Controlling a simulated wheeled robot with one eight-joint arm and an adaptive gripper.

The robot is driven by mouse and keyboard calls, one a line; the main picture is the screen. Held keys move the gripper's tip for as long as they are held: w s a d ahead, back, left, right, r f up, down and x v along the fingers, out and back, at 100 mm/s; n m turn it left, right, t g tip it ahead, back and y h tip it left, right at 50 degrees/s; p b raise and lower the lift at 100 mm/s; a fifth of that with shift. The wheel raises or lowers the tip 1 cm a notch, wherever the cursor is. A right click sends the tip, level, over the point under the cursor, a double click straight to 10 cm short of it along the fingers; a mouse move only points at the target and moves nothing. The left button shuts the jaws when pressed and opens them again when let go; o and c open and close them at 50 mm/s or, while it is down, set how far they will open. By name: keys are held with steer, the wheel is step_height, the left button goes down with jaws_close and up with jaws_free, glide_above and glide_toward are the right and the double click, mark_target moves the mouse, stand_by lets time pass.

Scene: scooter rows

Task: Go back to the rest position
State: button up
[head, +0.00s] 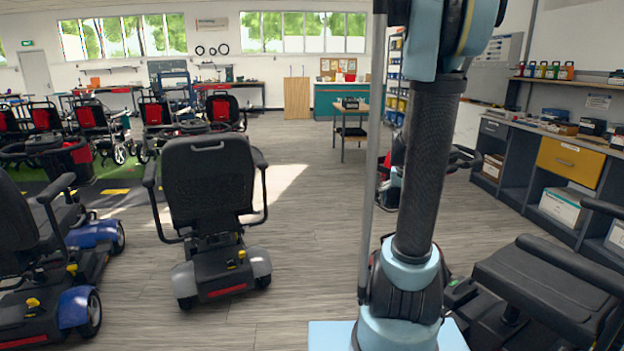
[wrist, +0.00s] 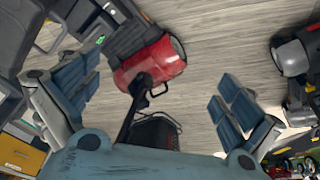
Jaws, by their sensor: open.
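My gripper (wrist: 155,82) shows in the wrist view, its two blue ribbed fingers spread wide apart at left and right. It is open and nothing sits between the pads. Beyond the gap, a red mobility scooter (wrist: 150,62) with a black tiller stands on the wood floor; the frames do not show how far off it is. In the head view my arm rises through the right of the middle and leaves the top of the picture, so my gripper is out of that view.
A black-seated scooter (head: 208,190) stands left of my arm, with a blue scooter (head: 85,270) further left. A black seat (head: 545,285) is close at the right. A workbench (head: 560,150) runs along the right wall. The middle aisle floor (head: 300,210) is clear.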

steer(key=s+a+f+n, duration=0.1)
steer(key=s+a, duration=0.3)
steer(key=s, duration=0.4)
steer(key=s+a+f+n+y, duration=0.1)
steer(key=s+a, duration=0.3)
steer(key=s, duration=0.5)
steer(key=s+a+f+n, duration=0.1)
steer(key=s+a, duration=0.3)
steer(key=s, duration=0.4)
steer(key=shift+s+a+n, duration=0.15)
steer(key=shift+a+n, duration=0.1)
steer(key=shift+n, duration=0.65)
steer(key=shift+f, duration=0.1)
